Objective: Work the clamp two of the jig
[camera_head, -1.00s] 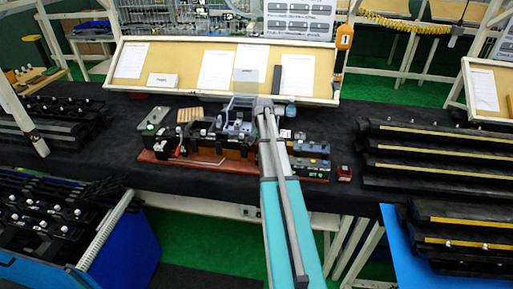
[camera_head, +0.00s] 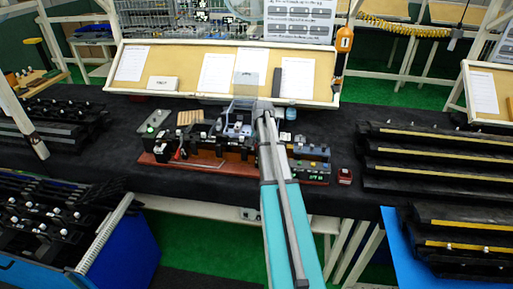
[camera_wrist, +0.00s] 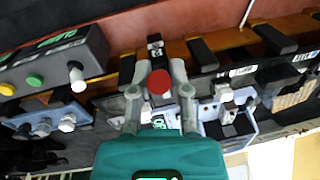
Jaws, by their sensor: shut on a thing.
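The jig, a row of dark blocks and clamps on a reddish-brown base (camera_head: 215,166), stands on the black-covered table. In the wrist view, my gripper (camera_wrist: 158,70) has one finger on each side of a clamp handle with a round red knob (camera_wrist: 159,83) and is shut on it. The black part of a clamp (camera_wrist: 155,42) shows just beyond the fingertips. In the head view my arm covers the gripper and this handle. Another red handle (camera_head: 178,154) shows at the jig's left part. I cannot read any clamp number.
A grey box with green and yellow buttons (camera_wrist: 36,80) and a pale lever is beside the gripper in the wrist view. A blue-grey device (camera_wrist: 228,122) lies on the other side. A sloped board with papers (camera_head: 140,85) stands behind the jig. Black racks (camera_head: 430,160) fill the right.

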